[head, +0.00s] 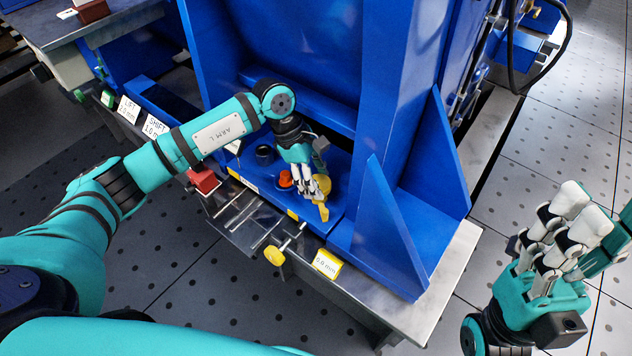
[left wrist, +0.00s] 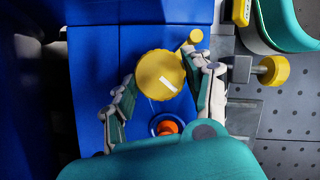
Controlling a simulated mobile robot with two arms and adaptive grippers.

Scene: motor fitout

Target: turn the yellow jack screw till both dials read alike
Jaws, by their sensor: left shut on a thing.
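White cards marked LIFT (head: 129,109) and SHIFT (head: 156,126) show at left. I see no dial faces clearly.
An orange knob (head: 286,178) and a dark round part (head: 264,153) sit beside the yellow knob. A second yellow knob (head: 275,255) on a side shaft and a yellow tag (head: 327,264) are at the front edge. Blue upright plates (head: 388,215) stand close at right.

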